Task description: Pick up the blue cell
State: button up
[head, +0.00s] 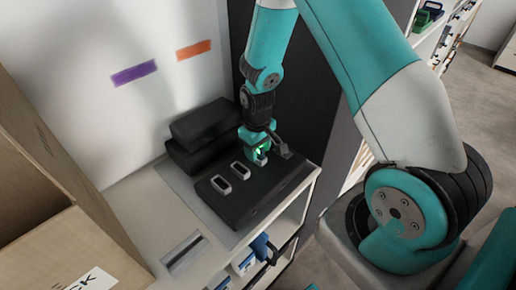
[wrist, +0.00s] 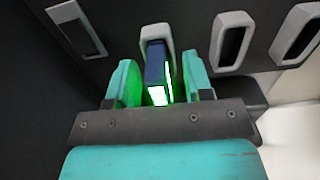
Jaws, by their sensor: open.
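The blue cell (wrist: 156,62) stands in a pale-rimmed slot (wrist: 155,32) of a black block, seen in the wrist view. Its near end glows white and green. My gripper (wrist: 159,82) is open, with one teal finger on each side of the cell and a gap visible beside it. In the head view my gripper (head: 261,152) points down at the far right part of the black block (head: 247,203). There the fingers mostly hide the cell, and a green glow shows between them.
Two empty pale-rimmed slots (head: 220,184) (head: 241,170) lie left of my gripper on the block. Black cases (head: 203,122) are stacked behind it, against the wall. An open carton (head: 75,245) stands at the left. A blue object (head: 262,246) sticks out from the shelf below.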

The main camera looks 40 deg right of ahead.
jog(key=shift+c, duration=0.2)
grip_shut()
notch_tip(320, 180, up, 18)
jog(key=b, duration=0.3)
dwell(0.4)
